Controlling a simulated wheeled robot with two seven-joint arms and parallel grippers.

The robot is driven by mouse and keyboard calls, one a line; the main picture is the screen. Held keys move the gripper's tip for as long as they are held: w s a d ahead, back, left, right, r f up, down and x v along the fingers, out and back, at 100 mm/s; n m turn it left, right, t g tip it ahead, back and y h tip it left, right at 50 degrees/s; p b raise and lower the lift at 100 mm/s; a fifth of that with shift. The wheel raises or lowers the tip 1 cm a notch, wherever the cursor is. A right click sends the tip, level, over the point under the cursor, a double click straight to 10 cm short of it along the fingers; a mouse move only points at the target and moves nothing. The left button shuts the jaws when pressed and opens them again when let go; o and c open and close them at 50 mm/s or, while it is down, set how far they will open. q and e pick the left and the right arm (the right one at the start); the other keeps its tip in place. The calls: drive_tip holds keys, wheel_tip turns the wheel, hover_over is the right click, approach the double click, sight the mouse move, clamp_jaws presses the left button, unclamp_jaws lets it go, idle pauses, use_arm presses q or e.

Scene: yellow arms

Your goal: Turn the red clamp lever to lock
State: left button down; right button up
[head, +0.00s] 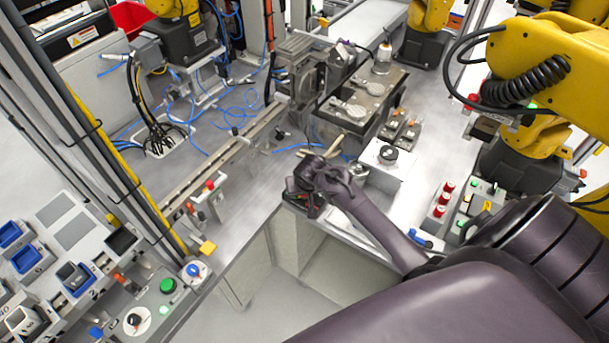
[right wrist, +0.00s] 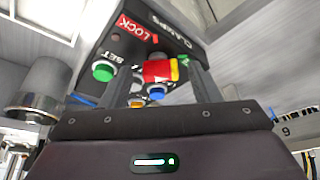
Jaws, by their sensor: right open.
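The clamp control box (right wrist: 190,45) fills the upper middle of the right wrist view, with a red LOCK label and a CLAMPS label. The red clamp lever (right wrist: 155,72), with a yellow part at its right, shows between the two grey fingers of my right gripper (right wrist: 162,88). The fingers are apart, one on each side of the lever; I cannot tell whether they touch it. In the head view my right gripper (head: 308,188) is over the box (head: 312,208) at the table edge and hides most of it. My left gripper is out of view.
A green button (right wrist: 103,72) and a blue button (right wrist: 157,92) sit close to the lever. A metal cylinder (right wrist: 45,85) stands at the left.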

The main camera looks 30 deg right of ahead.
drive_tip(key=shift+c, duration=0.5)
drive_tip(key=c, duration=0.9)
